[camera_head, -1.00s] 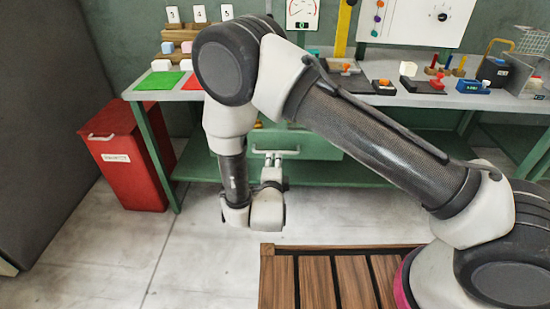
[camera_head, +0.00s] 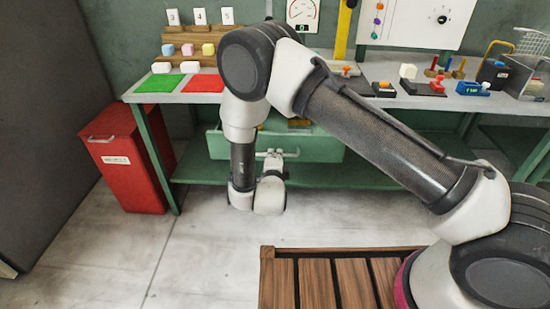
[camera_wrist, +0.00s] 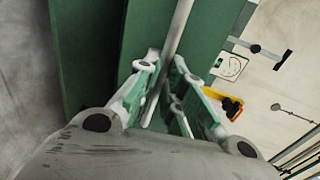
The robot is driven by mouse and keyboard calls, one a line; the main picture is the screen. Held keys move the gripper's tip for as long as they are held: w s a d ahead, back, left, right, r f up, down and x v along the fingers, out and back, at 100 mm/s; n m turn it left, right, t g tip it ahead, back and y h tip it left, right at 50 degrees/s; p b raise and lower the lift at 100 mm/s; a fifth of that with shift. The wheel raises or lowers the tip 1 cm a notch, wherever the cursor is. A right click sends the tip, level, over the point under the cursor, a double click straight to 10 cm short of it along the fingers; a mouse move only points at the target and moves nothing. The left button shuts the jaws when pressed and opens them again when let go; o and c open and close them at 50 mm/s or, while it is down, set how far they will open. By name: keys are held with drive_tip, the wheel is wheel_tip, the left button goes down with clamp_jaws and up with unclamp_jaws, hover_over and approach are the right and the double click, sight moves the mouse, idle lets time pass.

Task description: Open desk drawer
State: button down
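The green desk drawer (camera_head: 322,150) stands pulled out under the desk, with part of its inside showing from above. Its pale bar handle (camera_head: 292,153) is on the front and is partly hidden by my gripper. My gripper (camera_head: 274,160) is at the handle in the head view. In the wrist view the grey handle bar (camera_wrist: 181,28) passes between the two fingers of my gripper (camera_wrist: 165,64). The fingers are drawn close together around it and appear shut on it. The fingers' exact contact is hard to see.
The desk top carries a green mat (camera_head: 160,83), a red mat (camera_head: 202,84) and several small devices. A red bin (camera_head: 128,160) stands at the left of the desk. A slatted wooden deck (camera_head: 315,283) is in front. The floor between is clear.

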drive_tip(key=shift+s+f, duration=0.15)
drive_tip(key=shift+f, duration=0.05)
drive_tip(key=s, duration=0.6)
drive_tip(key=shift+f, duration=0.1)
drive_tip(key=c, duration=1.5)
unclamp_jaws()
drive_tip(key=shift+w+a, duration=0.1)
